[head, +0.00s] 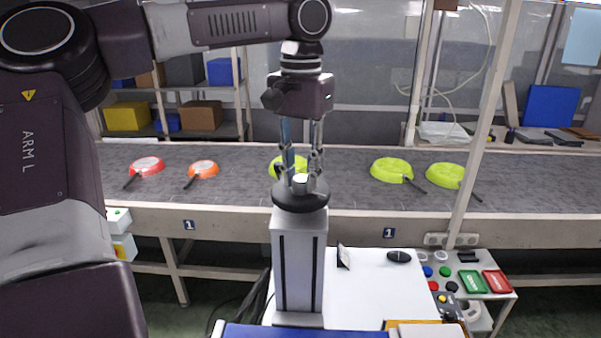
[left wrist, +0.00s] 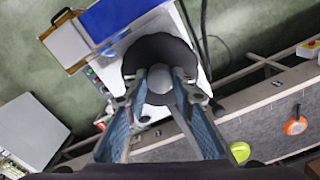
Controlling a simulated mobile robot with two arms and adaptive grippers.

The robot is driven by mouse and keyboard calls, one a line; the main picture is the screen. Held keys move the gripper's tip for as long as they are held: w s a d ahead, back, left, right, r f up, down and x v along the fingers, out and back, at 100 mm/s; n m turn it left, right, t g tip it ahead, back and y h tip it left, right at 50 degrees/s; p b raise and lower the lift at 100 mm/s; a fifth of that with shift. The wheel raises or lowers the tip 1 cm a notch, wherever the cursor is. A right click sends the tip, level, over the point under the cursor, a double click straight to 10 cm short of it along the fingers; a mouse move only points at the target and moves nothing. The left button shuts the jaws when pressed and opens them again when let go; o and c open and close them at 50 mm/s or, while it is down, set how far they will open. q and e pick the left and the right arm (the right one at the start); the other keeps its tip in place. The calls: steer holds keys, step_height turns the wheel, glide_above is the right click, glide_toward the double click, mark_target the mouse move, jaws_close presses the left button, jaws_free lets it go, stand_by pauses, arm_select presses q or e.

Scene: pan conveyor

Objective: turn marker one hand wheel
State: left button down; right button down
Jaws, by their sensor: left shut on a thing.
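The hand wheel (head: 300,198) is a black disc with a pale knob (head: 301,183) standing up at its middle. It sits on top of a grey column (head: 288,260) in front of the conveyor. My left gripper (head: 301,175) points straight down from above, its fingers shut on either side of the knob. In the left wrist view the black wheel (left wrist: 147,50) and the knob (left wrist: 160,78) lie between the two fingers (left wrist: 162,92). No marker number is readable on the wheel. My right gripper is not in view.
Red, orange and several green pans lie on the grey conveyor (head: 240,185) behind the column; one green pan (head: 280,168) is partly hidden by my gripper. A white table (head: 375,290) stands right of the column, with a button panel (head: 465,280) beside it.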

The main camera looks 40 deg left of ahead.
mark_target(301, 177)
arm_select(q)
steer(key=shift+w+r+n, duration=0.1)
steer(key=shift+r+n, duration=0.05)
steer(key=shift+n, duration=0.35)
stand_by(0.3)
steer(key=c, duration=1.6)
jaws_free()
step_height(301, 177, up, 12)
steer(key=shift+f, duration=0.1)
